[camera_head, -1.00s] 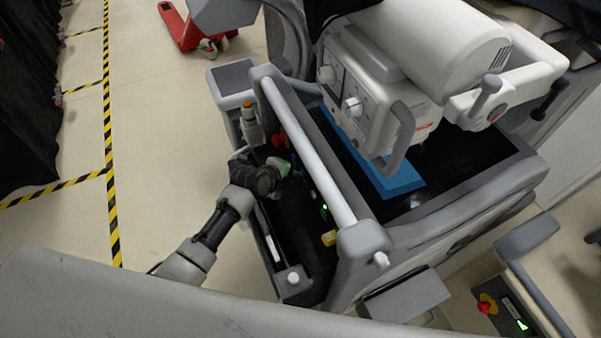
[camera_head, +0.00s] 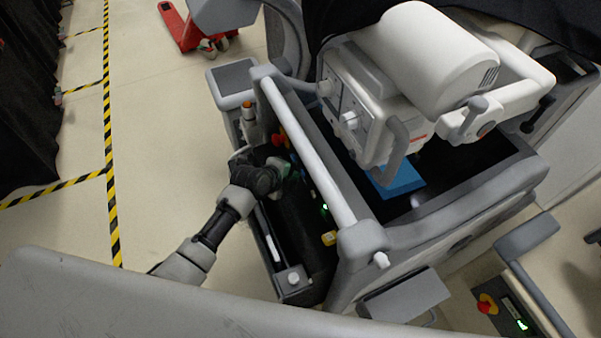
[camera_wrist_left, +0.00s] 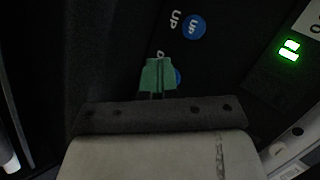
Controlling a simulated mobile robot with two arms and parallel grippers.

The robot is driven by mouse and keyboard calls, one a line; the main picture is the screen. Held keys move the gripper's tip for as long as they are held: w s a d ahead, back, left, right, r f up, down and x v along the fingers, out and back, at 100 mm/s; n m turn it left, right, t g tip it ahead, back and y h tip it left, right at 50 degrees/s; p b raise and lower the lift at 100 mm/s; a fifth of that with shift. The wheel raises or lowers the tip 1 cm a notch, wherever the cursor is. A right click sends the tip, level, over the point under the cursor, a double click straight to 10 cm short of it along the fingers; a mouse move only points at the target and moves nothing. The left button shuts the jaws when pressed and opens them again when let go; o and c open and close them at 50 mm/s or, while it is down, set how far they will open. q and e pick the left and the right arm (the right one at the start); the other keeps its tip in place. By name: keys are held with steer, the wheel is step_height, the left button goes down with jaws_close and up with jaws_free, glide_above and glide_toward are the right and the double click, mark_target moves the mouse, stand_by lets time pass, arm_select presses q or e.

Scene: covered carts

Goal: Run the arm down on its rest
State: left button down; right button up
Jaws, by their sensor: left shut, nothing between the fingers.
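The white machine arm (camera_head: 420,70), with a boxy front, knobs and a handle, hangs low over the dark well of the grey cart. A blue surface (camera_head: 402,182) shows below it, mostly covered; I cannot tell whether they touch. My left gripper (camera_head: 290,170) is at the cart's dark control panel. In the left wrist view its green fingertips (camera_wrist_left: 157,75) are shut and empty, over a blue button (camera_wrist_left: 177,77) that they partly hide. My right gripper is out of view.
A white push bar (camera_head: 310,150) runs along the cart beside the panel. A red emergency knob (camera_head: 278,138) and a lit green display (camera_head: 325,208) are on the panel. Open floor with striped tape (camera_head: 108,150) lies left. A second control box (camera_head: 500,310) stands lower right.

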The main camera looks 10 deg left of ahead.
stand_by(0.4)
arm_select(q)
steer(key=shift+s+a, duration=0.45)
steer(key=shift+a, duration=0.25)
steer(key=s+a, duration=0.1)
steer(key=a, duration=0.1)
steer(key=s+a, duration=0.1)
steer(key=a, duration=0.1)
steer(key=shift+s+p, duration=0.4)
stand_by(0.6)
